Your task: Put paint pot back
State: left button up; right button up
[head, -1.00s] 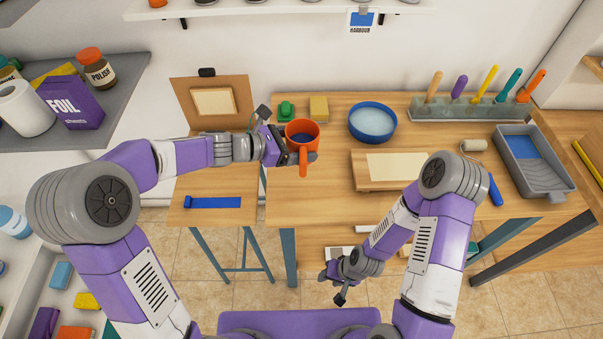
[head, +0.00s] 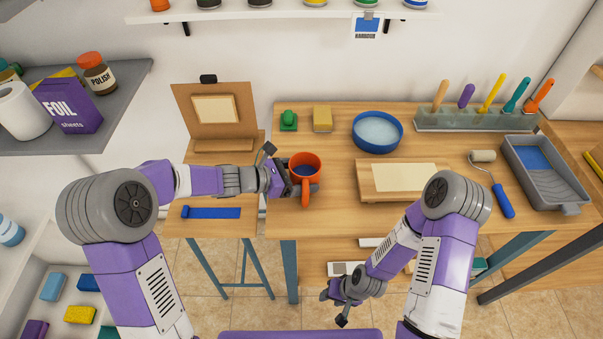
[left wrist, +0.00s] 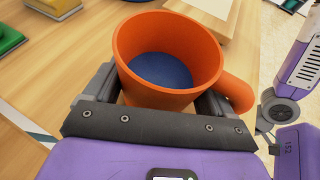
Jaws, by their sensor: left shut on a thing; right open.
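An orange paint pot (head: 305,162) with a handle and blue paint inside is in my left gripper (head: 297,184), over the left end of the workbench. In the left wrist view the pot (left wrist: 150,40) stands upright between the two fingers of the left gripper (left wrist: 162,100), its handle to the right. I cannot tell whether its base touches the bench. My right gripper (head: 335,300) is open and empty, low in front of the bench. A wall shelf (head: 270,14) holds several pots, including an orange one at its left end, and a blue sample card labelled HARBOUR (head: 368,25) hangs from it.
On the workbench (head: 335,215) are a green block (head: 288,121), a yellow sponge (head: 322,119), a blue bowl (head: 377,131), a board (head: 400,177), a roller (head: 497,190), a roller tray (head: 545,175) and a rack of coloured handles (head: 470,122). A grey shelf (head: 110,108) is at left.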

aim_at(291, 177)
pick_arm(q)
jog(key=o, duration=1.1)
jog(key=shift+f, duration=0.1)
jog(key=shift+f, duration=0.1)
jog(key=shift+a, duration=0.2)
jog(key=p+v, duration=0.2)
jog(key=v, duration=0.3)
jog(key=shift+a, duration=0.4)
jog(key=shift+s+a+r, duration=0.3)
jog(key=shift+a+r, duration=0.05)
jog(key=shift+a, duration=0.25)
